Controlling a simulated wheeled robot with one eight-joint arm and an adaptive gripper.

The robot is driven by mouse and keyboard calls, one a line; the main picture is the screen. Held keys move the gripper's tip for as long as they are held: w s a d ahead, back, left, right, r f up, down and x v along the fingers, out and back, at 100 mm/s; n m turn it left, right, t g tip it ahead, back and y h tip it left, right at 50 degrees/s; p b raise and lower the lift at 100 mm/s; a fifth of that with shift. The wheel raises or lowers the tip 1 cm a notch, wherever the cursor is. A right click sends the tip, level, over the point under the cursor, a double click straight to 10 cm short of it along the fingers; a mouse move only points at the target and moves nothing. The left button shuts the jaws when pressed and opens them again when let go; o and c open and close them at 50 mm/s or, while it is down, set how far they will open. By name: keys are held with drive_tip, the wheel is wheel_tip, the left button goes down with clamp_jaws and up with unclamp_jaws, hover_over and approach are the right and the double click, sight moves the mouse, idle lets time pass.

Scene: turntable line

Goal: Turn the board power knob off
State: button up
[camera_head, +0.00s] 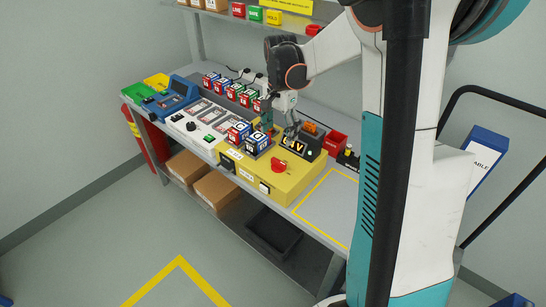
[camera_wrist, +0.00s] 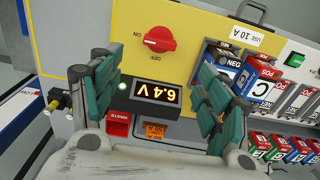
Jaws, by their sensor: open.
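The red power knob (camera_wrist: 158,39) sits on the yellow board (camera_wrist: 190,18) in the wrist view, with ON printed at its left and OFF below it, upside down. A pale mark on the knob seems to face the ON side. The knob also shows in the head view (camera_head: 278,165), near the yellow board's right end. My gripper (camera_wrist: 155,72) is open, with teal fingers spread left and right and nothing between them. It is above the rear of the board, behind the knob in the head view, and apart from it. A lit display (camera_wrist: 158,93) reads 6.4 V between the fingers.
Blue and black battery blocks (camera_wrist: 262,88) stand close beside the right finger. A red bin (camera_head: 335,144) is right of the display. A yellow-outlined bench area (camera_head: 330,205) at the right is clear. A shelf (camera_head: 240,22) with small boxes runs above the bench.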

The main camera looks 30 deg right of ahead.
sight(279, 161)
wheel_tip(279, 161, down, 12)
drive_tip(key=b, duration=0.3)
drive_tip(key=shift+f+b, duration=0.25)
drive_tip(key=shift+b, duration=0.15)
drive_tip(key=c, duration=1.1)
